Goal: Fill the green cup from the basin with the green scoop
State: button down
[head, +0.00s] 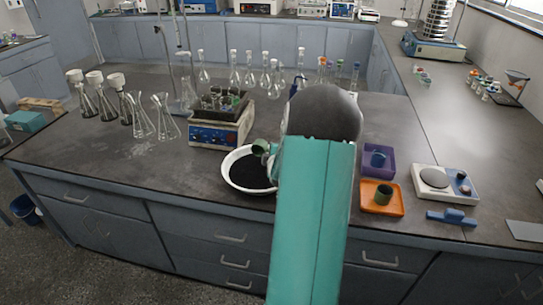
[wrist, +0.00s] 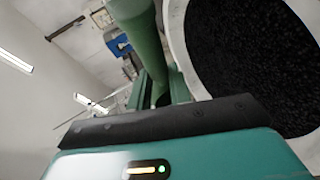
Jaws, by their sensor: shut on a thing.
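The white basin (head: 226,168) holds black granules and stands on the bench left of my arm. In the wrist view, its rim (wrist: 178,40) and the granules fill the right side. The green scoop (head: 260,146) shows over the basin's back right edge; its green handle (wrist: 143,35) runs up between my fingers in the wrist view. My gripper (wrist: 158,88) is shut on the scoop. My arm hides most of the gripper in the head view. Whether the scoop holds granules cannot be told.
A balance (head: 425,190) and a blue object (head: 452,217) lie farther right. A blue-fronted device (head: 217,137) and several glass flasks stand behind the basin.

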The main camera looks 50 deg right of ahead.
jog(key=shift+d+r+g+y, duration=0.15)
jog(key=shift+g+y, duration=0.15)
jog(key=shift+y, duration=0.2)
jog(key=shift+w+r, duration=0.1)
jog(key=shift+d+r+m+g+y, duration=0.2)
jog(key=shift+d+m+g+y, duration=0.15)
jog(key=shift+y, duration=0.35)
jog(key=shift+d+r+m+g+y, duration=0.25)
jog(key=shift+m+g+y, duration=0.15)
jog(key=shift+y, duration=0.3)
jog(key=shift+w+f+y, duration=0.1)
jog(key=shift+y, duration=0.2)
jog(key=shift+r, duration=0.25)
jog(key=shift+d, duration=0.1)
jog(key=shift+d+r+m+g+y, duration=0.1)
jog(key=shift+d+m+g+y, duration=0.2)
jog(key=shift+y, duration=0.4)
jog(key=y, duration=0.1)
jog(key=g+y, duration=0.1)
jog(key=m+y, duration=0.1)
jog(key=shift+w+d+r, duration=0.15)
jog(key=shift+w+r, duration=0.1)
